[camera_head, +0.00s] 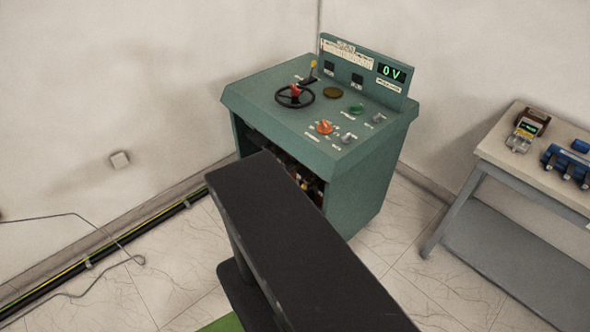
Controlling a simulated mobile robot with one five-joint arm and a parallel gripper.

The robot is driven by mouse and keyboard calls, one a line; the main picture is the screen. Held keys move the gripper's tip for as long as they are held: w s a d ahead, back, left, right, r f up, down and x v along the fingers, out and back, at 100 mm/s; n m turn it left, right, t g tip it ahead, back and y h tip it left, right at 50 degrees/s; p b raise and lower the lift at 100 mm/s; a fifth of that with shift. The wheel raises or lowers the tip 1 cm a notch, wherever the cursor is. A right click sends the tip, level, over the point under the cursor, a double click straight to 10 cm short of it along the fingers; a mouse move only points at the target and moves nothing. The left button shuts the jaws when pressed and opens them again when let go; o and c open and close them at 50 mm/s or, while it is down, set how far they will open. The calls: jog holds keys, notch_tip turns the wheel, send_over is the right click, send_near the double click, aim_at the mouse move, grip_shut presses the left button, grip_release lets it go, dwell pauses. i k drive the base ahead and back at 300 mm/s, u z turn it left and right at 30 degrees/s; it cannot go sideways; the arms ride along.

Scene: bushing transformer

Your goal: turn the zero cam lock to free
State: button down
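A green control console (358,185) stands in the corner with a sloped top. A black handwheel (283,101) on its top has a red part (295,90) at its hub. An orange-red knob (324,127) sits nearer the front edge. A lever with a yellow tip (313,66) stands behind the wheel. The display (394,73) on the upright panel reads 0 V in green. The labels are too small to read, so I cannot tell which part is the zero cam lock or how it is set. My gripper is not in view.
A green button (356,109) and small grey knobs (379,118) sit on the console's right side. A bench (501,150) with instruments stands at the right. A dark part of my own body hides the console's lower front.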

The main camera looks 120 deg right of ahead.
aim_at(375, 119)
jog(key=i, duration=0.6)
jog(key=u, duration=5.75)
jog(key=i, duration=0.15)
jog(key=u, duration=1.7)
jog(key=i, duration=0.9)
jog(key=z, duration=0.15)
jog(key=k, duration=0.5)
jog(key=u, duration=0.2)
